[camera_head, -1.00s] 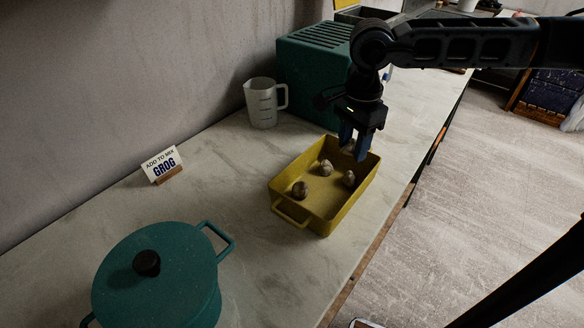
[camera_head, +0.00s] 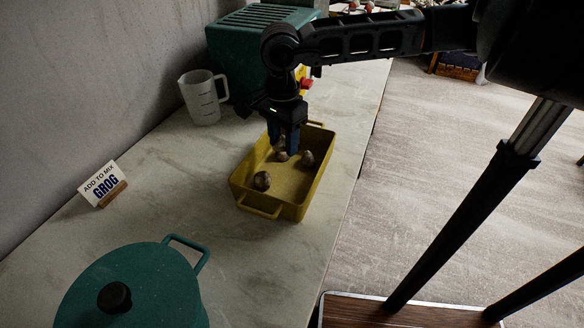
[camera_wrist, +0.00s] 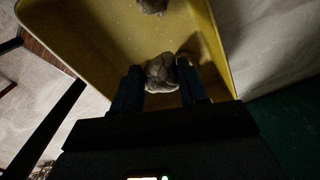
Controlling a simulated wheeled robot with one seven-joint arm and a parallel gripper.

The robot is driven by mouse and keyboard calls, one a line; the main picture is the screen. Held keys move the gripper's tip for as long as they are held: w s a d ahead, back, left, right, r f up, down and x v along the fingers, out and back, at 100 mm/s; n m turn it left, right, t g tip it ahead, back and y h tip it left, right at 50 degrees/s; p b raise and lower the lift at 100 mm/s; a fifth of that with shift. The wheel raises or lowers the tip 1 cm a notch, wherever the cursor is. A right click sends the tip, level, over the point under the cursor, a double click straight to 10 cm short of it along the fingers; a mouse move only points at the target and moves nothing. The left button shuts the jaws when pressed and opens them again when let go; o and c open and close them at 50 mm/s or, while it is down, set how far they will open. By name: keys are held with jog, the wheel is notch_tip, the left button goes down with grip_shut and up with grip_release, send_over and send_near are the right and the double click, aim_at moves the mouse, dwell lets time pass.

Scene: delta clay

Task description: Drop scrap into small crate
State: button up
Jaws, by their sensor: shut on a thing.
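A yellow open-topped container with end handles (camera_head: 250,201) stands on the counter. Brownish, rounded lumps of scrap lie in it: one near the front (camera_head: 262,181), one at the right wall (camera_head: 306,158), and one below my fingers (camera_head: 282,156). My gripper (camera_head: 283,146) points down over the container's far half. In the wrist view my gripper (camera_wrist: 158,80) is shut on a lump of scrap (camera_wrist: 161,72), with the yellow wall (camera_wrist: 215,55) close on the right. In the head view the fingers mostly hide the held lump. I see no other crate.
A green lidded pot (camera_head: 135,285) stands at the front left. A GROG sign (camera_head: 103,184), a measuring jug (camera_head: 202,97) and a green ribbed box (camera_head: 232,62) stand along the wall side. The counter between pot and container is clear. The counter's right edge is close to the container.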

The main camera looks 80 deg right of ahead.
jog(key=shift+f, duration=0.25)
jog(key=o, duration=1.2)
jog(key=shift+c, duration=0.2)
jog(key=shift+r, duration=0.1)
notch_tip(320, 180, up, 8)
jog(key=shift+f+b, duration=0.15)
jog(key=shift+b, duration=0.3)
jog(key=shift+s, duration=0.1)
